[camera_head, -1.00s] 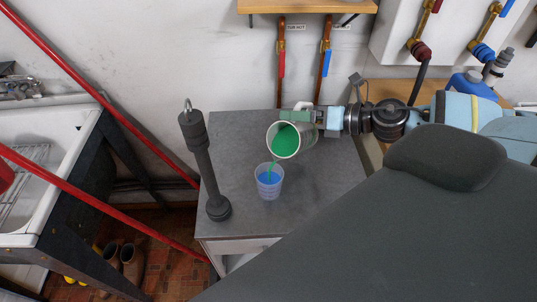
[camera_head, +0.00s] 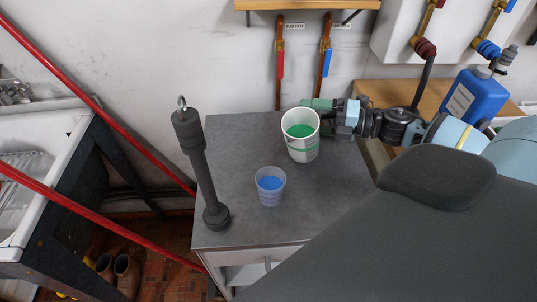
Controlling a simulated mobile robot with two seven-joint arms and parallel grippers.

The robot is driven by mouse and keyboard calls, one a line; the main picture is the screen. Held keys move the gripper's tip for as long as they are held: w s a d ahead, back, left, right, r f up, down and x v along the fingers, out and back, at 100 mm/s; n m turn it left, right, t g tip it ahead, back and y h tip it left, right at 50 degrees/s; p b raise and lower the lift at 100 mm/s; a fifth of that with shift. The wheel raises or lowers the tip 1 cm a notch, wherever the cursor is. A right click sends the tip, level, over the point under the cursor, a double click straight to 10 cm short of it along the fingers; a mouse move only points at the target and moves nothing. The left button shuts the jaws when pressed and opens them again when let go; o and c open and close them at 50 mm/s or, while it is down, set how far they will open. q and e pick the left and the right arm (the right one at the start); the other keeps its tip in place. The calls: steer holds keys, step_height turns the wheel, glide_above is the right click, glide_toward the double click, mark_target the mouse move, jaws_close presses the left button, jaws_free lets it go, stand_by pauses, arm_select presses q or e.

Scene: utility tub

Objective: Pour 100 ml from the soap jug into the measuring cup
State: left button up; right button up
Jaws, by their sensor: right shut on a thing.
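No stream runs between jug and cup. Scale marks on the cup are too small to read. My left gripper is out of view.
A dark post with a hook (camera_head: 202,168) stands at the left edge of the cabinet top (camera_head: 238,142). A blue bottle (camera_head: 474,98) stands on a wooden surface at right. Red slanted bars and a white sink (camera_head: 46,170) are at left.

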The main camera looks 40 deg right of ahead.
steer(key=shift+w+d+f+m+y+b, duration=0.15)
steer(key=shift+d+f+m+b, duration=0.25)
steer(key=shift+f+m, duration=0.2)
steer(key=shift+w+d+f+m+y+b, duration=0.15)
steer(key=shift+d+f+m+b, duration=0.25)
steer(key=shift+m, duration=0.2)
steer(key=shift+d+f+m+t, duration=0.1)
steer(key=shift+f+m+t, duration=0.2)
steer(key=shift+t, duration=0.1)
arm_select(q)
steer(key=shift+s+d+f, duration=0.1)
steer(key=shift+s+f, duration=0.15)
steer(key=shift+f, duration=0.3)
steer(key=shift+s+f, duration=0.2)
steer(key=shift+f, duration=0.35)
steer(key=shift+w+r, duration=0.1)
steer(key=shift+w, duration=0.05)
arm_select(e)
steer(key=shift+r, duration=0.1)
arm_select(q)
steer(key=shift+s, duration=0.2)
arm_select(e)
steer(key=shift+w, duration=0.1)
